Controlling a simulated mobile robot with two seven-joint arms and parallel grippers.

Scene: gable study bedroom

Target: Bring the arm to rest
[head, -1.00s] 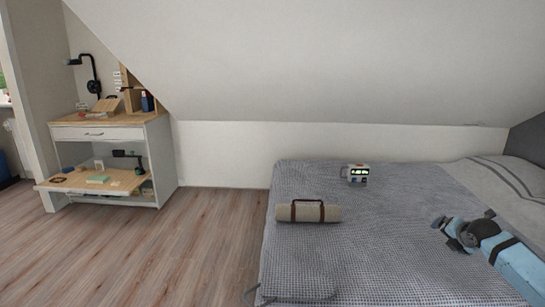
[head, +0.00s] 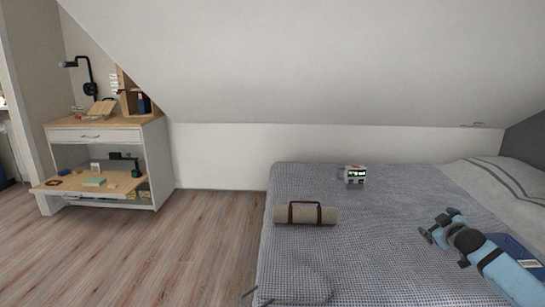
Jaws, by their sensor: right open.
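My right arm comes in from the lower right over the bed (head: 370,255). Its light-blue and dark right gripper (head: 438,224) is open, with its fingers apart and nothing seen between them. It is over the right part of the grey bedspread, and I cannot tell its exact height. My left gripper is not in view.
A dark blue item (head: 522,256) is partly hidden by my right arm. A cabinet (head: 155,150) stands left; wooden floor (head: 200,235) is clear. The ceiling slopes overhead.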

